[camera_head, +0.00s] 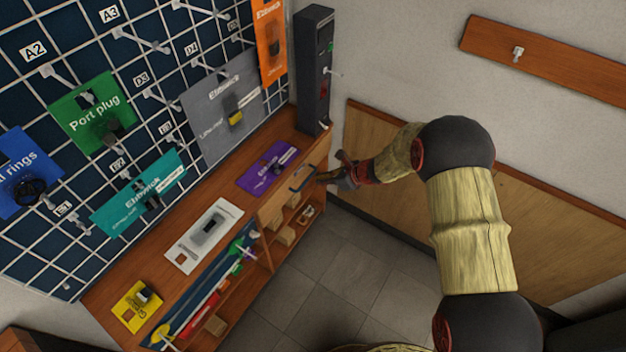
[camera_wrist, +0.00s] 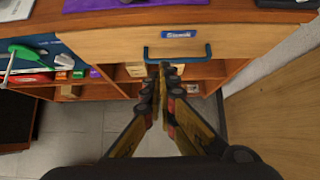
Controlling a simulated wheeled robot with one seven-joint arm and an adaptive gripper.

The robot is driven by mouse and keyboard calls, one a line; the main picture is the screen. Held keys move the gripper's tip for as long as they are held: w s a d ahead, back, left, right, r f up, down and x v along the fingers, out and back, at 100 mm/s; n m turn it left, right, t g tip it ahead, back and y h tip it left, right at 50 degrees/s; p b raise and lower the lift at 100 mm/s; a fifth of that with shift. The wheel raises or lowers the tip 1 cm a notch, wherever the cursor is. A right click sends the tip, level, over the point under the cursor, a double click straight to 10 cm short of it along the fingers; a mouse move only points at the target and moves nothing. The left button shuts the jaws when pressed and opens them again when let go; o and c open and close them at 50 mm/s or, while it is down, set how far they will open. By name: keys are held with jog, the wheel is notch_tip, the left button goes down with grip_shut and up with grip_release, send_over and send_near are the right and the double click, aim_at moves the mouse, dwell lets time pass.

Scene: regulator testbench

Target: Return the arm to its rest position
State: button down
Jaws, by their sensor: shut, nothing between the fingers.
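My gripper (camera_head: 345,175) is at the right end of the workbench in the head view, in front of the drawer (camera_head: 275,207) with its blue handle (camera_head: 303,178). In the wrist view my gripper (camera_wrist: 163,70) has its fingers together and empty. The fingertips lie just below the blue drawer handle (camera_wrist: 178,53) in the picture; I cannot tell whether they touch it. The drawer front (camera_wrist: 110,45) looks closed or nearly so. My arm reaches in from the lower right of the head view.
The wooden bench (camera_head: 150,262) holds purple, white and yellow packs. A pegboard (camera_head: 60,110) with hanging packs stands behind it. A dark upright device (camera_head: 312,75) stands at the bench's right end. The wall with wood panels (camera_head: 560,225) is close beside my arm. Floor (camera_head: 345,265) is clear.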

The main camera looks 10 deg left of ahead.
jog(key=shift+v, duration=0.9)
jog(key=shift+d, duration=0.1)
jog(key=s+d+r+n+g+h, duration=0.1)
jog(key=s+d+r+n+g, duration=0.1)
jog(key=s+n, duration=0.4)
jog(key=s+d+r+n+g+h, duration=0.1)
jog(key=s+d+n+g, duration=0.1)
jog(key=s+n, duration=0.45)
jog(key=s+d+r+n+t+h, duration=0.2)
jog(key=s+d+r+n, duration=0.1)
jog(key=s+d+r, duration=0.4)
jog(key=s+d+r+n+t+h, duration=0.2)
jog(key=s+d+r+n, duration=0.1)
jog(key=s+d+r, duration=0.5)
jog(key=s+d+r+n+t+h, duration=0.2)
jog(key=s+d+r, duration=0.5)
jog(key=d+r, duration=0.4)
notch_tip(320, 180, up, 7)
jog(key=shift+s+d+f+n+t, duration=0.1)
jog(key=shift+s+d+n+t, duration=0.25)
jog(key=shift+n, duration=0.4)
